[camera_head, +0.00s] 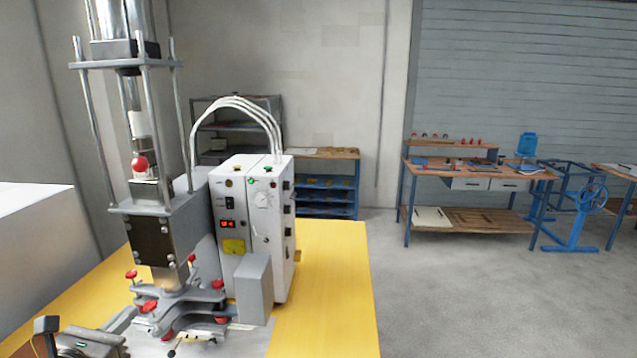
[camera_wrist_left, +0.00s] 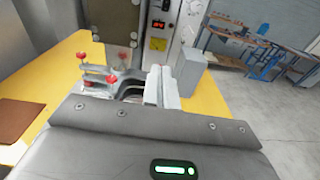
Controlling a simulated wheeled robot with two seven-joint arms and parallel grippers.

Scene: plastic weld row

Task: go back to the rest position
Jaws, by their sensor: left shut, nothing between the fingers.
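My left gripper (camera_head: 122,319) is low at the left in the head view, by the front of the welding machine's base. In the left wrist view its two pale fingers (camera_wrist_left: 161,84) lie together with nothing between them. They point toward the clamp fixture (camera_wrist_left: 112,80) with red knobs; I cannot tell whether they touch it. The welding machine (camera_head: 165,232) stands upright on the yellow table (camera_head: 335,290), its clamp fixture at its foot. My right gripper is in neither view.
A white control box (camera_head: 268,215) with cables stands beside the press. A brown flat piece (camera_wrist_left: 17,118) lies on the table's left in the wrist view. A white block (camera_head: 32,225) is at far left. A workbench (camera_head: 480,172) and open floor lie at the right.

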